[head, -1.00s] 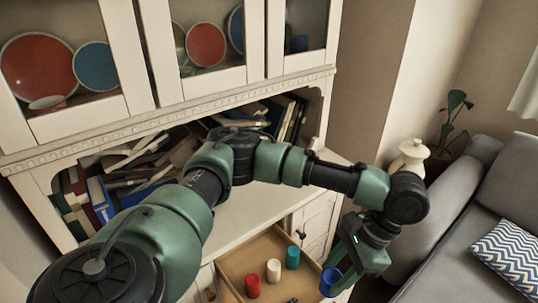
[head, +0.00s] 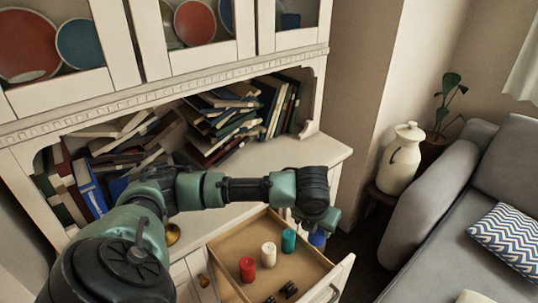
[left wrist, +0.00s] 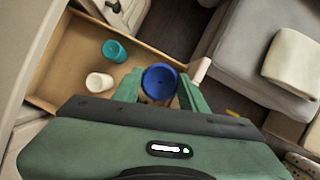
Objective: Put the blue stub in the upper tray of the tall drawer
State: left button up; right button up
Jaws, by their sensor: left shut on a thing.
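My left gripper (head: 322,222) is shut on the blue stub (head: 317,239), which hangs beside the right wall of the open drawer in the head view. The left wrist view shows the blue stub (left wrist: 160,80) between the two green fingers of my left gripper (left wrist: 159,90). The open drawer (head: 228,246) has a light wooden tray; it also shows in the left wrist view (left wrist: 66,58). How high the stub is above the tray, I cannot tell. My right gripper is not in view.
In the tray stand a red stub (head: 247,269), a white stub (head: 268,254) and a teal stub (head: 288,240). Small black things (head: 288,290) lie near its front. A white jug (head: 401,160) and a grey sofa (head: 440,215) are to the right.

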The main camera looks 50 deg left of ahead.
pick_arm(q)
jog(key=shift+w+a+f+m, duration=0.2)
jog(key=shift+a+f+m, duration=0.1)
jog(key=shift+a+m, duration=0.25)
notch_tip(320, 180, down, 20)
jog(key=shift+d+r, duration=0.1)
jog(key=o, duration=1.4)
jog(key=v, duration=1.2)
jog(key=shift+a, duration=0.2)
jog(key=shift+h, duration=0.3)
